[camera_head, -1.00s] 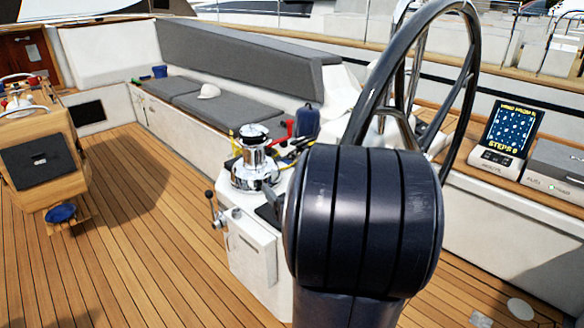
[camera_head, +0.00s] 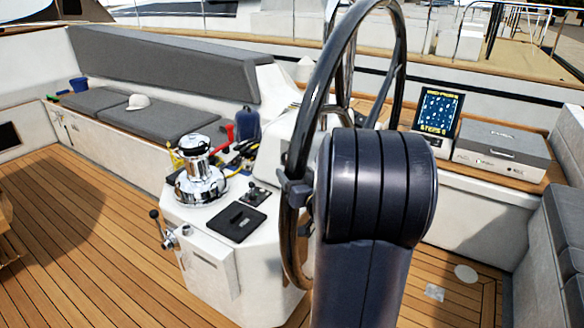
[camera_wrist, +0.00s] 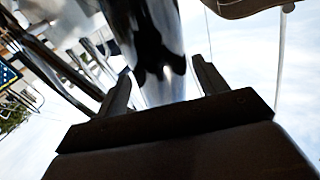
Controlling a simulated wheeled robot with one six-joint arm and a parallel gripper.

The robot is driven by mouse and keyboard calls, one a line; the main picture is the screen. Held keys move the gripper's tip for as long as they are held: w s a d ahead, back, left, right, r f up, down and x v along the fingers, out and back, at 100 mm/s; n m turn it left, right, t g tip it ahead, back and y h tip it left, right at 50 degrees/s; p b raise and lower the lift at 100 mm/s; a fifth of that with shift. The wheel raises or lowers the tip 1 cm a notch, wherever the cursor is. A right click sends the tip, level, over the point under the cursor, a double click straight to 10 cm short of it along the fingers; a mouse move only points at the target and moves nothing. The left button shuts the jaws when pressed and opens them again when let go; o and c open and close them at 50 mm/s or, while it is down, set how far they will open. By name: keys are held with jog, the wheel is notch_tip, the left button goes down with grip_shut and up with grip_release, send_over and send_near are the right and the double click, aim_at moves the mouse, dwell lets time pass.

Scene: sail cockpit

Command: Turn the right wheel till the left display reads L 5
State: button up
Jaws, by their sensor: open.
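A large black steering wheel (camera_head: 320,85) stands upright in the middle of the head view. My own arm hides its lower right part. My gripper (camera_head: 290,188) is at the left side of the rim, mostly behind my arm. In the wrist view, my gripper (camera_wrist: 162,75) has its two fingers apart, with the glossy dark rim (camera_wrist: 153,40) between them. Contact with the rim cannot be told. A lit blue display (camera_head: 437,110) stands right of the wheel. Its yellow lower line seems to read "STEPS 0". No reading of L is legible.
A white pedestal with a chrome winch (camera_head: 199,170), a black pad (camera_head: 236,222) and a side lever (camera_head: 160,228) stands left of the wheel. A grey case (camera_head: 502,150) sits beside the display. Grey cushions (camera_head: 150,130) line the far bench. Wooden deck (camera_head: 75,235) is clear at left.

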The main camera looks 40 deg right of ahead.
jog(key=shift+x, duration=1.7)
jog(key=c, duration=1.3)
jog(key=shift+f, duration=0.1)
jog(key=shift+c, duration=0.3)
